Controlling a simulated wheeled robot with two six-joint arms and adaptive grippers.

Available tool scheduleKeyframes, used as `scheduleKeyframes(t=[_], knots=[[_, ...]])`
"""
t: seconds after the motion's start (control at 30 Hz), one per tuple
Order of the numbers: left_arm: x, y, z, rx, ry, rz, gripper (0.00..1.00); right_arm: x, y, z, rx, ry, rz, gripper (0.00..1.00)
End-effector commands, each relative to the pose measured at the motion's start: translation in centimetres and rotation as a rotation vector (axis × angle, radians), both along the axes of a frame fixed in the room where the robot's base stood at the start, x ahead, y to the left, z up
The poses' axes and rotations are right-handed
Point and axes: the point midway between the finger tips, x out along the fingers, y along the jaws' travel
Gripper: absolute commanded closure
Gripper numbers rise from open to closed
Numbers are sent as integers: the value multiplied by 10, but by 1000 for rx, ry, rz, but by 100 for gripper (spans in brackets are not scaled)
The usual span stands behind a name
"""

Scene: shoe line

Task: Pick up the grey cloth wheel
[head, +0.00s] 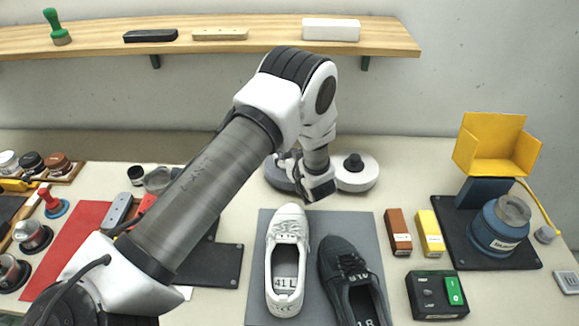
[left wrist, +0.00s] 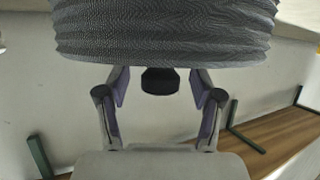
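The grey cloth wheel (head: 274,181) lies on the bench behind the white shoe in the head view, partly hidden by my left gripper (head: 292,170). In the left wrist view the grey wheel (left wrist: 165,35) fills the top of the picture, with ribbed cloth layers and a black knob (left wrist: 160,82) at its middle. The left gripper's fingers (left wrist: 160,75) are open, one on each side of the knob, with a gap on both sides. My right gripper is in neither view.
A white wheel (head: 365,180) with a black knob lies just right of the grey one. A white shoe (head: 286,240) and a dark shoe (head: 340,262) lie on a grey mat (head: 258,285) in front. A wooden shelf (head: 270,47) runs along the wall behind.

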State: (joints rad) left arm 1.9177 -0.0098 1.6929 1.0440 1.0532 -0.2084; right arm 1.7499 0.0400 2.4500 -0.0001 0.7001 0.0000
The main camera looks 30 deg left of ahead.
Motion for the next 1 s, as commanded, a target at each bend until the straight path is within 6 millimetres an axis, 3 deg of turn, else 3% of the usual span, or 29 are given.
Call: scheduleKeyframes(t=[0.03, 0.17, 0.2, 0.63, 0.77, 1.0], knots=[[0, 0, 0, 0, 0, 0, 51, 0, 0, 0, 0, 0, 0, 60], [0, 0, 0, 0, 0, 0, 98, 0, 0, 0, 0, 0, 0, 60], [0, 0, 0, 0, 0, 0, 100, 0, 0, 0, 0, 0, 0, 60], [1, 0, 9, 1, -3, 1, 100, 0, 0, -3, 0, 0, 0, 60], [1, 0, 29, -1, -4, 1, 100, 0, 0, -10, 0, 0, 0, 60], [1, 0, 84, 0, -5, 1, 100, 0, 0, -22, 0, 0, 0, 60]])
